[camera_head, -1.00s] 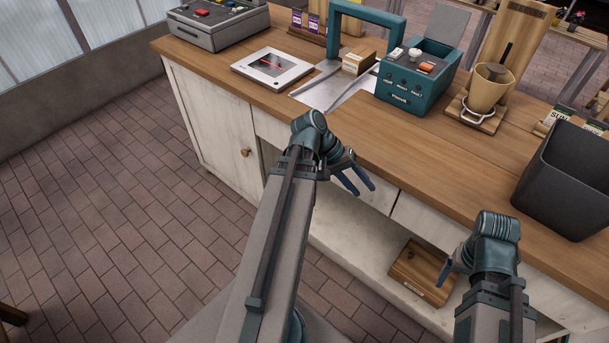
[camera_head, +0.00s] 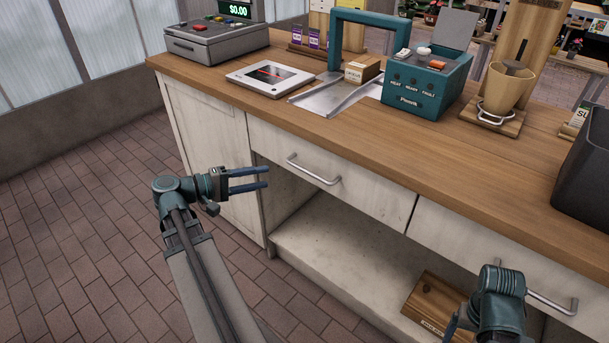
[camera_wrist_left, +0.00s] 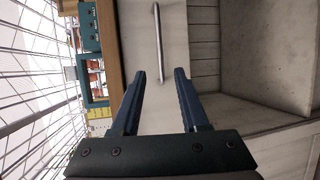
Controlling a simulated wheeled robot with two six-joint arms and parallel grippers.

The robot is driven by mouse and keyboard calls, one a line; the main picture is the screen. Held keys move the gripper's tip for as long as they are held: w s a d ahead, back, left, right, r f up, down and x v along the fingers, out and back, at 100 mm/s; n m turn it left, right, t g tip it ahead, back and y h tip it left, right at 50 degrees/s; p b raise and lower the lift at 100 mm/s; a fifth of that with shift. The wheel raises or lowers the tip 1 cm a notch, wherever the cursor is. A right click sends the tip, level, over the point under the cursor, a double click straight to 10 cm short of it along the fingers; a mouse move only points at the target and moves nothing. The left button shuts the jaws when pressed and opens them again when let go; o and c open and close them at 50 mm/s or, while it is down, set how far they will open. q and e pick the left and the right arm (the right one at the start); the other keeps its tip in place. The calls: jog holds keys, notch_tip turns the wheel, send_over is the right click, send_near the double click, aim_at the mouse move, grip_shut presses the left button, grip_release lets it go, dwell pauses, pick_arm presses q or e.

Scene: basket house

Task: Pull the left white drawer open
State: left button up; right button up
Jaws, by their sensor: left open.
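The left white drawer (camera_head: 372,193) is in the counter front under the wooden top and looks shut in the head view. Its metal bar handle (camera_head: 313,170) is fully visible. My left gripper (camera_head: 266,177) is open and empty, left of the handle and apart from it, its fingers pointing right. In the left wrist view the handle (camera_wrist_left: 158,40) appears upright beyond the open fingers, roughly in line with the gap between them (camera_wrist_left: 160,73). My right gripper (camera_head: 451,325) is low at the right, mostly hidden behind its own wrist.
A second white drawer (camera_head: 470,240) with a bar handle is to the right. Below is an open shelf (camera_head: 335,245) with a wooden box (camera_head: 437,300). A cabinet door (camera_head: 215,150) is at the left. On the counter stand a teal machine (camera_head: 425,88) and a dark bin (camera_head: 585,175).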

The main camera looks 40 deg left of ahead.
aim_at(302, 170)
pick_arm(q)
jog(key=b+x, duration=0.2)
jog(key=x, duration=1.1)
jog(key=shift+w+d, duration=0.2)
jog(key=shift+w, duration=0.2)
grip_shut()
dwell(0.8)
